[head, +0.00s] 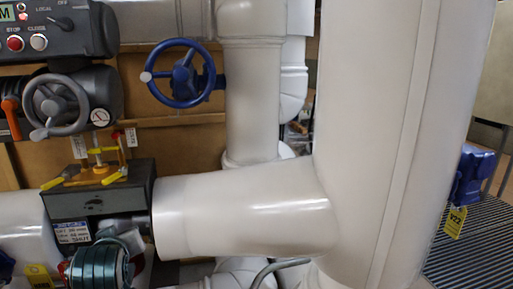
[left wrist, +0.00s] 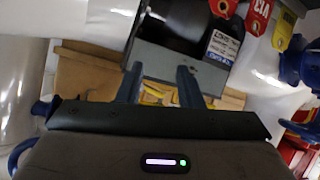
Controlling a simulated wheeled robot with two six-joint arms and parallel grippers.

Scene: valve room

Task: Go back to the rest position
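My left gripper (left wrist: 159,85) shows only in the left wrist view. Its two blue-grey fingers stand apart, with no object visibly held between them. Beyond the fingertips is a dark grey box (left wrist: 190,62) with a white-and-blue label (left wrist: 222,46). I cannot tell whether the fingers touch the box or are only in front of it. A grey box (head: 135,185) with a similar label is at the lower left of the head view. Neither gripper shows in the head view, and my right gripper is in no view.
Thick white pipes (head: 385,130) fill the middle and right of the head view. A blue handwheel (head: 183,73), a grey handwheel (head: 57,107) and a button panel (head: 50,28) are at the left. A blue valve (head: 474,175) with a yellow tag (head: 455,222) is at the right.

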